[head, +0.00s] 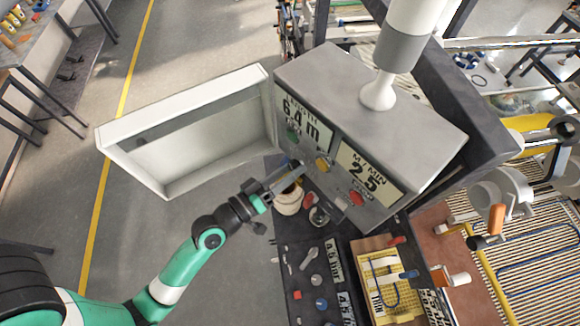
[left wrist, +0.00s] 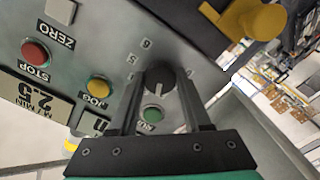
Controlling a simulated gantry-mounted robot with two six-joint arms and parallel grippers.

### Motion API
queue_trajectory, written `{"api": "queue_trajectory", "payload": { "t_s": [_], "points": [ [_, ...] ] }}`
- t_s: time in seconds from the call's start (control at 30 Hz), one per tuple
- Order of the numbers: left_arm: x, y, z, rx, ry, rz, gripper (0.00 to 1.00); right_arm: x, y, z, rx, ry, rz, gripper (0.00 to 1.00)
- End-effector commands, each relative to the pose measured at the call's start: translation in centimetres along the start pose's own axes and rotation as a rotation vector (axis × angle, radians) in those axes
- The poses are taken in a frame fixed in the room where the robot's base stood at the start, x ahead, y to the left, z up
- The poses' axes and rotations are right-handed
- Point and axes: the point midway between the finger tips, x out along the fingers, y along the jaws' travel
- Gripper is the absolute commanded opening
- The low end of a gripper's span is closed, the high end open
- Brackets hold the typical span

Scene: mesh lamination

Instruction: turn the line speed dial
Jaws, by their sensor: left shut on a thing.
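The line speed dial (left wrist: 160,76) is a dark round knob with a pale pointer line, on the grey panel of the control box (head: 395,85). Scale marks surround it in the left wrist view. My left gripper (left wrist: 159,88) has a finger on each side of the dial and is shut on it. In the head view my left gripper (head: 298,172) reaches the lower left of the panel and mostly hides the dial. The M/MIN display (head: 368,172) reads 2.5. My right gripper is not in view.
A green button (left wrist: 152,114) sits close to the dial, between my fingers in the left wrist view. A yellow JOG button (left wrist: 98,87) and red STOP button (left wrist: 35,53) are farther along the panel.

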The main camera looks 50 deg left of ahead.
Motion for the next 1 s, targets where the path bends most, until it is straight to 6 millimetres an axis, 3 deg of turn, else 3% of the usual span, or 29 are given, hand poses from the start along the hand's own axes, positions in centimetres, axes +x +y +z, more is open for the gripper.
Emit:
{"api": "queue_trajectory", "payload": {
  "t_s": [0.4, 0.97, 1.0],
  "points": [
    [0.0, 0.07, -0.06, -0.225, 0.0, 0.001, 0.0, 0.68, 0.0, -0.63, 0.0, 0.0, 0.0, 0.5],
    [0.0, 0.02, -0.02, -0.262, 0.001, 0.0, 0.0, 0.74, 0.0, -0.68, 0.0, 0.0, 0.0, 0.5],
    [0.0, 0.02, -0.02, -0.261, 0.001, 0.0, 0.5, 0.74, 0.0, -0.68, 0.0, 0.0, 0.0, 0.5]
  ]
}}
